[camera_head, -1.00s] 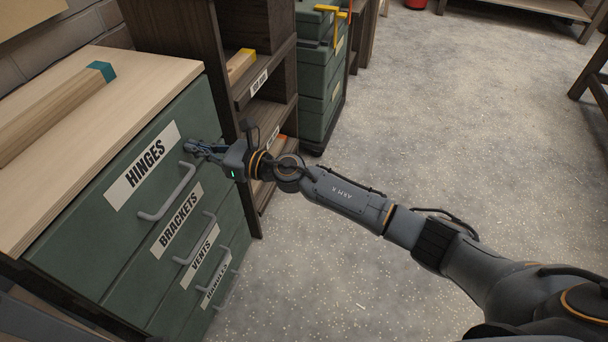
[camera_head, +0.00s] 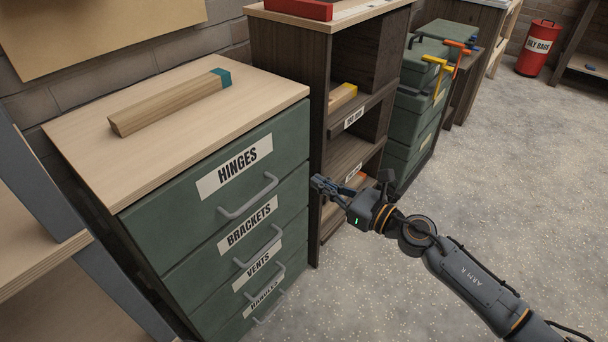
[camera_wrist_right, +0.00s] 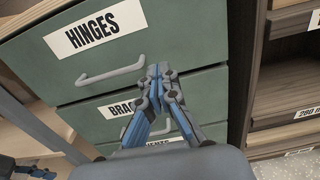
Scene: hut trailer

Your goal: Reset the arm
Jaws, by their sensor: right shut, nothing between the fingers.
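My right gripper (camera_head: 322,186) is shut and empty. In the head view it shows to the right of the green drawer cabinet (camera_head: 180,215), in front of the dark shelf unit. In the right wrist view my right gripper (camera_wrist_right: 158,75) shows with its fingertips together, in front of the cabinet face, right of the HINGES drawer handle (camera_wrist_right: 110,74). It does not hold the handle. The drawers labelled HINGES, BRACKETS, VENTS and HANDLES all look closed. At the lower left edge of the right wrist view a dark mechanical part shows; I cannot tell if it is my left gripper.
A wooden block with a teal end (camera_head: 170,103) lies on the cabinet top. The dark shelf unit (camera_head: 290,60) stands beside the cabinet, with green toolboxes (camera_head: 412,110) beyond. A red bin (camera_head: 537,48) stands at the back. The floor (camera_head: 490,170) at right is clear.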

